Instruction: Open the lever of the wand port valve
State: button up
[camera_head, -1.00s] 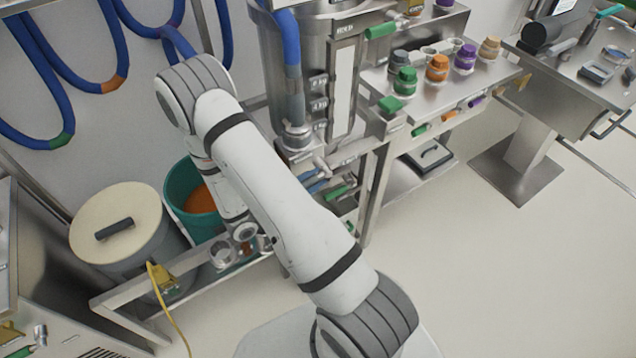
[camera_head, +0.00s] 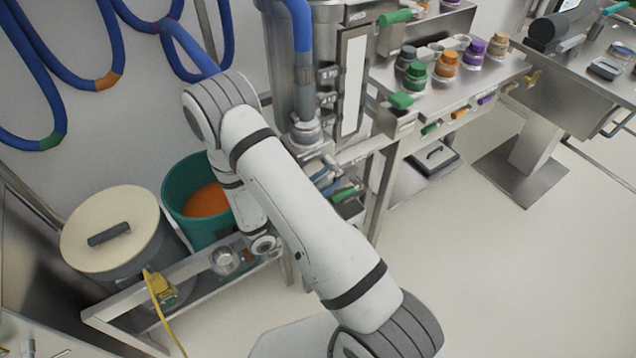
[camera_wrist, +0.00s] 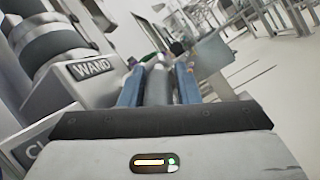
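In the wrist view, a grey block with a black WAND label (camera_wrist: 93,67) stands at the left, close to my gripper (camera_wrist: 158,82). The two blue fingers are apart and point away from the camera. A grey rounded bar (camera_wrist: 158,88), perhaps the valve lever, shows between them; I cannot tell whether the fingers touch it. A small green part shows beyond the fingertips. In the head view, my arm covers most of the gripper, and small blue and green parts (camera_head: 344,193) show just right of the arm.
A teal bucket (camera_head: 178,192) with orange contents and a lidded grey bin (camera_head: 105,228) stand at the left. A steel vessel (camera_head: 290,95) with a blue hose rises behind the arm. A steel bench (camera_head: 480,80) holds several coloured-cap jars.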

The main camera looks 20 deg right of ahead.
jog(key=shift+o, duration=1.4)
jog(key=shift+a, duration=0.1)
jog(key=shift+s, duration=0.1)
jog(key=b+v, duration=0.1)
jog(key=v, duration=0.7)
jog(key=shift+c, duration=0.4)
